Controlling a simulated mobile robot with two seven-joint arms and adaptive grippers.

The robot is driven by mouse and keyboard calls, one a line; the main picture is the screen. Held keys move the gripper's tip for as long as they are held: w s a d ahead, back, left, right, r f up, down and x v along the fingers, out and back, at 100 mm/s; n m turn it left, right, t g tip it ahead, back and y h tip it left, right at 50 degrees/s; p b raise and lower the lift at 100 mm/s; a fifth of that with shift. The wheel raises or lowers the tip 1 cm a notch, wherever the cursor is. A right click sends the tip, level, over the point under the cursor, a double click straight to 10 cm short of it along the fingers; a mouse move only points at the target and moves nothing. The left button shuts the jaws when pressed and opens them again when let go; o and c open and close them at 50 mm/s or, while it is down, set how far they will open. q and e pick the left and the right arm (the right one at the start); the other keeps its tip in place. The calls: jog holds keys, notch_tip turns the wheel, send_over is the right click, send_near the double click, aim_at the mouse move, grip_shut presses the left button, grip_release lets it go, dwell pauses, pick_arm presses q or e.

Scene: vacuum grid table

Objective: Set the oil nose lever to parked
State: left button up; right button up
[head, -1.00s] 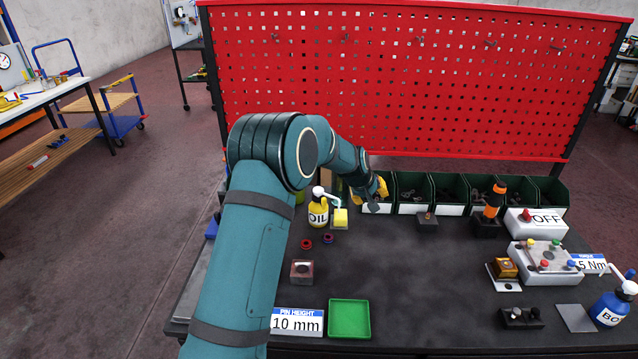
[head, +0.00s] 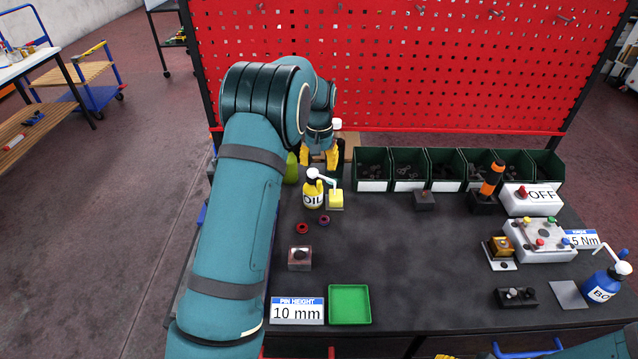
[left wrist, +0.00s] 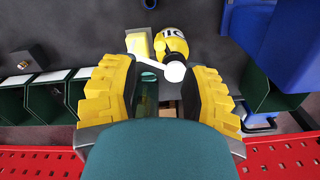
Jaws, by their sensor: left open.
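The yellow oil bottle (head: 313,197), labelled OIL, stands upright at the back left of the table. Its white nose lever (head: 326,178) points right, towards a small yellow block (head: 336,200) beside the bottle. My left gripper (head: 318,160) is open and empty just behind the bottle, pointing down. In the left wrist view, the bottle (left wrist: 172,42) and white nose (left wrist: 148,61) lie just beyond the gap between the open yellow fingers (left wrist: 160,92). The nose there reaches left to the yellow block (left wrist: 138,43). I see no clear contact. My right gripper is not in view.
Green bins (head: 408,160) line the back, below the red pegboard (head: 420,70). A green bottle (head: 291,168) stands left of my gripper. Red and purple rings (head: 302,228), a pin block (head: 300,258) and a green tray (head: 349,304) lie nearer. The table's middle (head: 420,265) is clear.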

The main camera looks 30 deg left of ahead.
aim_at(319, 181)
pick_arm(q)
notch_tip(319, 181, down, 8)
jog(key=shift+f, duration=0.1)
dwell(0.4)
grip_shut()
